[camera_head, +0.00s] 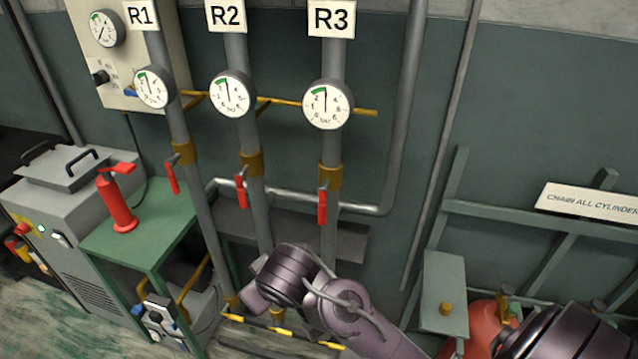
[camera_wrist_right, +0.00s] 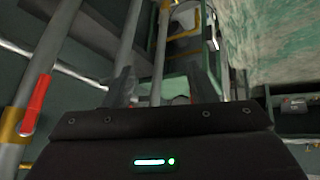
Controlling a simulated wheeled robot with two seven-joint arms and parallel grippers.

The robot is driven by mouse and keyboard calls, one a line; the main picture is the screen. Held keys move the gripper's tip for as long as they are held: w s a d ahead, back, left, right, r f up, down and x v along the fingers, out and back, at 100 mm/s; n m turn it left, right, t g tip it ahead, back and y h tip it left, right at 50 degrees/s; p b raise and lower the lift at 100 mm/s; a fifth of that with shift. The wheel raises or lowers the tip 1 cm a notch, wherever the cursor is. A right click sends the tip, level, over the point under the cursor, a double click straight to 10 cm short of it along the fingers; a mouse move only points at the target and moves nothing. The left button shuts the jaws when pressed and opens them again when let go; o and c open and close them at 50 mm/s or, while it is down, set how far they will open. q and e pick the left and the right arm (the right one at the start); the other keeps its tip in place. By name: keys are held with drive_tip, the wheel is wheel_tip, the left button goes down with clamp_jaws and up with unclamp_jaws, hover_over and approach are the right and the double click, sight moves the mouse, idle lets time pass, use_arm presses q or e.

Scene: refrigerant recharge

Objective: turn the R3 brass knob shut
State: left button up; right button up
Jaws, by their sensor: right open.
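The R3 pipe (camera_head: 332,60) stands under the R3 label (camera_head: 331,18), with a round gauge (camera_head: 327,104), a brass collar (camera_head: 329,177) and a red lever (camera_head: 322,206) hanging down. My right arm covers the pipe's lower part, and I cannot make out a brass knob there for certain. My right gripper (camera_wrist_right: 165,82) is open, its fingers dark and apart, with a pipe in view beyond the gap. Its fingertips are hidden behind my wrist in the head view. I see nothing held. My left gripper is not in view.
R1 (camera_head: 141,14) and R2 (camera_head: 226,14) label similar pipes on the left. A red lever (camera_wrist_right: 36,104) shows left of my right gripper in the wrist view. Yellow fittings (camera_head: 283,331) lie low. A grey-green rack stands right.

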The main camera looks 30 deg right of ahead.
drive_tip(key=w+d+r+m+t+h, duration=0.1)
drive_tip(key=w+r+t+h, duration=0.4)
drive_tip(key=r, duration=0.9)
drive_tip(key=w+d+r+m+t, duration=0.15)
drive_tip(key=w+r, duration=0.45)
drive_tip(key=r, duration=0.8)
drive_tip(key=s+d+r+m+h, duration=0.2)
drive_tip(key=d+r+m+h, duration=0.15)
drive_tip(key=r, duration=0.65)
drive_tip(key=s+d+r+m+t+h, duration=0.1)
drive_tip(key=s+d+r+m+h, duration=0.3)
drive_tip(key=r, duration=0.6)
drive_tip(key=s+d+r+m+h, duration=0.1)
drive_tip(key=d+r+m+h, duration=0.15)
drive_tip(key=r+h, duration=0.45)
drive_tip(key=w+d+r+p, duration=0.1)
drive_tip(key=w+d+r+y+p, duration=0.1)
drive_tip(key=r, duration=0.1)
drive_tip(key=w+d+r+y+p, duration=0.1)
drive_tip(key=d+r, duration=0.1)
drive_tip(key=shift+w+y, duration=0.25)
drive_tip(key=shift+w, duration=0.15)
drive_tip(key=shift+w+d+p, duration=0.4)
drive_tip(key=shift+w+p, duration=0.05)
drive_tip(key=shift+f, duration=0.1)
drive_tip(key=c, duration=0.9)
